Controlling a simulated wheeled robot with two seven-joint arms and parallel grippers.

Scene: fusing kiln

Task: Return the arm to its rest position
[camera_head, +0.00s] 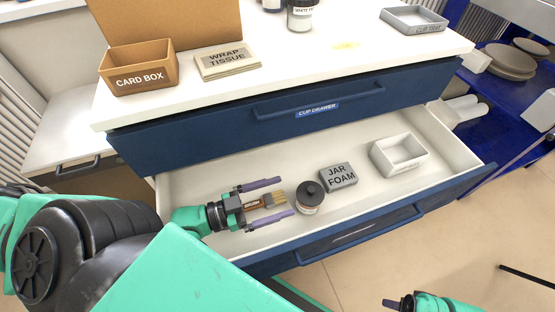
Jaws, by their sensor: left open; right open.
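My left arm reaches in from the left. My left gripper (276,198) is open inside the pulled-out lower drawer (215,172). A small brush (272,200) with pale bristles lies between its two purple fingers, with a gap on either side. Just right of the fingertips stands a small jar with a black lid (310,197). My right gripper (388,303) is at the bottom edge, in front of the drawer and over the floor, only partly in view.
A grey jar foam block (338,177) and a white open box (399,154) sit in the drawer. The closed cup drawer (200,142) is above it. On the countertop are the card box (139,80), wrap tissue (227,71) and a grey tray (414,20). Plates (505,64) are at right.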

